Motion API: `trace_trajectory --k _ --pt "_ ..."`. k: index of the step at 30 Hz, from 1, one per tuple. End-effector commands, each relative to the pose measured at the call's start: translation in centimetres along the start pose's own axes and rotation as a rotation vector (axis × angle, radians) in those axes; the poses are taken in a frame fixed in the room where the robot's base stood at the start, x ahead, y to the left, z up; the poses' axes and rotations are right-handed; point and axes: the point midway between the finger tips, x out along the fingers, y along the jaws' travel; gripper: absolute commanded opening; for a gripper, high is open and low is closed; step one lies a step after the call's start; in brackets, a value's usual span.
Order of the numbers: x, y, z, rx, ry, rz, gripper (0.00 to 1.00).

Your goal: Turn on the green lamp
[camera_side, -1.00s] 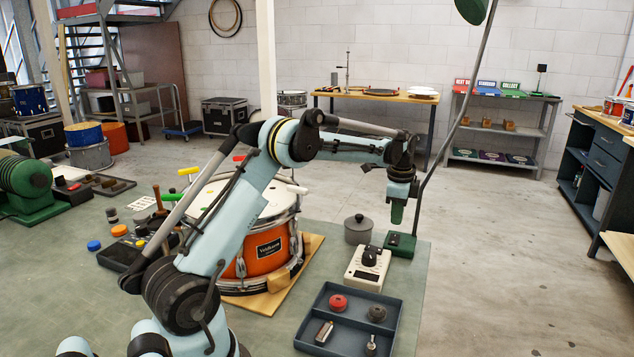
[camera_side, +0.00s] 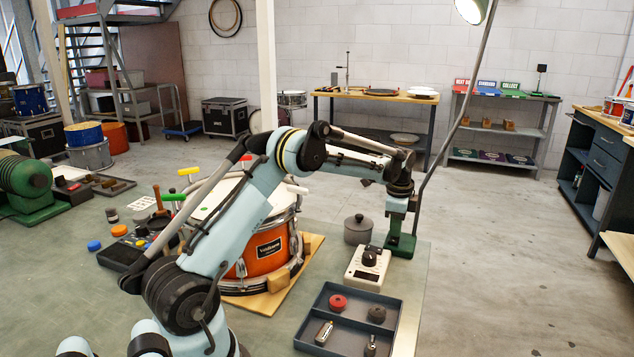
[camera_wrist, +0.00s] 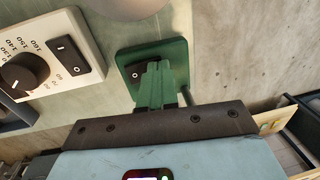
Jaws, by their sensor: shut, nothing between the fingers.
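The green lamp has a square green base (camera_side: 409,249) on the mat and a tall bent pole. Its green head (camera_side: 471,10) at the top edge shows a bright, lit underside. My gripper (camera_side: 393,238) points down at the base, its green fingers shut and empty. In the wrist view the fingers (camera_wrist: 156,68) reach over the base (camera_wrist: 173,52), right at the black rocker switch (camera_wrist: 134,73). The fingers partly hide the switch, and I cannot tell whether they touch it.
A white box with a black dial (camera_side: 367,268) stands just in front of the base. A grey lidded pot (camera_side: 358,230) is left of the base. A dark tray (camera_side: 395,318) with small parts lies nearer. An orange drum (camera_side: 262,252) stands left. Floor on the right is clear.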

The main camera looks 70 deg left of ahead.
Motion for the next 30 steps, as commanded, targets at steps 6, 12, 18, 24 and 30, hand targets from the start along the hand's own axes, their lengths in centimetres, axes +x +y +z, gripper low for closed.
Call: trace_trajectory --k 6,12,18,24,30 --pt "-0.1 0.3 0.0 0.000 0.000 0.000 0.00" --pt "-0.5 1.1 0.0 0.000 0.000 0.000 0.00" --pt "-0.7 1.5 0.0 0.000 0.000 0.000 0.00" --pt "-0.7 1.5 0.0 0.000 0.000 0.000 0.00" --pt "-1.8 1.2 0.0 0.000 0.000 0.000 0.00"
